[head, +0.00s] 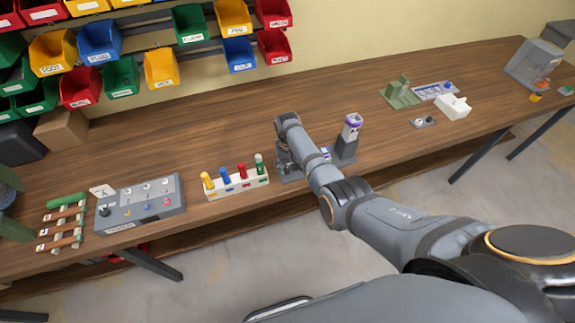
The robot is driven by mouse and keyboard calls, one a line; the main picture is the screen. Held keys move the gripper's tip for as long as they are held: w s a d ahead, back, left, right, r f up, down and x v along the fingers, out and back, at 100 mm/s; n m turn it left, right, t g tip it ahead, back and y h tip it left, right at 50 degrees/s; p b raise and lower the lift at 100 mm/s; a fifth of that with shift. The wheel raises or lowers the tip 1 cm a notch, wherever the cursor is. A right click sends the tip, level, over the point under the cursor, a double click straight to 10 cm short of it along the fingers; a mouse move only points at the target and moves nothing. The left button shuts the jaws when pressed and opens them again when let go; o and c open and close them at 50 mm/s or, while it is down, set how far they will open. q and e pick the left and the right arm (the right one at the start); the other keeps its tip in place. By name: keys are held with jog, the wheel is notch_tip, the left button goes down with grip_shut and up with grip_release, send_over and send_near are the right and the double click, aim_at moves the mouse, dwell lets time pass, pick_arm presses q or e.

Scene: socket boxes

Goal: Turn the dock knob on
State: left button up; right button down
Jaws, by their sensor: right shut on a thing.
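The grey dock (346,150) stands near the front edge of the wooden table, with a white and purple device (352,121) upright in it. A low grey part (291,177) shows to its left, under my right gripper. My right gripper (284,163) points down there, partly covered by my own arm. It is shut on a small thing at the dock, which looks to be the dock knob. The knob itself is hidden, so its turn position cannot be told. My left gripper is not in view.
A white rack with coloured pegs (238,188) stands close left of my right gripper. A grey switch panel (140,208) and a wooden rack (62,224) lie farther left. Green (399,95) and white (453,107) items stand at right. The table behind the dock is clear.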

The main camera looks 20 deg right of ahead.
aim_at(288, 169)
jog(key=shift+m, duration=0.8)
jog(key=c, duration=1)
grip_release()
jog(key=shift+r, duration=0.1)
notch_tip(288, 169, up, 12)
jog(key=shift+f, duration=0.1)
